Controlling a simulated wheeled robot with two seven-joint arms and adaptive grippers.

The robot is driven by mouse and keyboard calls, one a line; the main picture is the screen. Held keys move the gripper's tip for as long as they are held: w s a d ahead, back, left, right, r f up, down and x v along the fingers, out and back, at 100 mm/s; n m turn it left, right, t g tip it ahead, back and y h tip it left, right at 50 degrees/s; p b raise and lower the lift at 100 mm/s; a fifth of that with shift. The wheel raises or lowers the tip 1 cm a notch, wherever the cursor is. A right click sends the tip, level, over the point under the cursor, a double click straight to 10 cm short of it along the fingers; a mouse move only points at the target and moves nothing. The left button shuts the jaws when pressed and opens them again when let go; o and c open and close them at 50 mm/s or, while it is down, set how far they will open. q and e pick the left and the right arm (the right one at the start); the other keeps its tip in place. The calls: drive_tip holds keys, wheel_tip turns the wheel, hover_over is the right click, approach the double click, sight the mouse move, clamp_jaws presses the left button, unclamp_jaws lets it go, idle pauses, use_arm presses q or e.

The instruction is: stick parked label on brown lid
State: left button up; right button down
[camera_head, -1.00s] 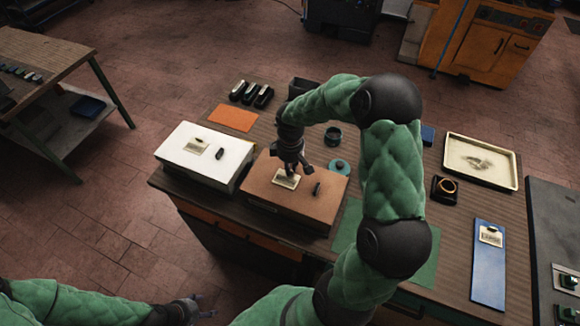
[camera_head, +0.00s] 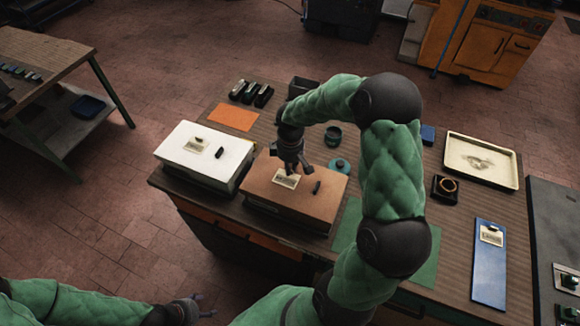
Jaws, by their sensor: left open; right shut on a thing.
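The brown lid (camera_head: 261,194) tops a box at the front of the bench. A pale label (camera_head: 285,182) lies on it, left of a dark knob (camera_head: 317,187). My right gripper (camera_head: 291,169) points down just above the label's far edge. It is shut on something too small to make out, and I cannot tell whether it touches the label. Another pale label (camera_head: 491,235) sits on the blue board (camera_head: 488,278) at right. My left gripper (camera_head: 203,308) is open and empty, low at the bottom left, off the bench.
A white-lidded box (camera_head: 226,167) with a pale label stands left of the brown one. Behind are an orange sheet (camera_head: 233,117) and several dark blocks. A green mat (camera_head: 347,222) lies right of the brown box. A cream tray (camera_head: 453,177) lies at back right.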

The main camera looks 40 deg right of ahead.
drive_tip(key=shift+s+a+f, duration=0.1)
drive_tip(key=shift+s+f, duration=0.05)
drive_tip(key=c, duration=1.2)
unclamp_jaws()
drive_tip(key=o, duration=0.5)
drive_tip(key=shift+r+p, duration=2.55)
drive_tip(key=shift+r, duration=1.1)
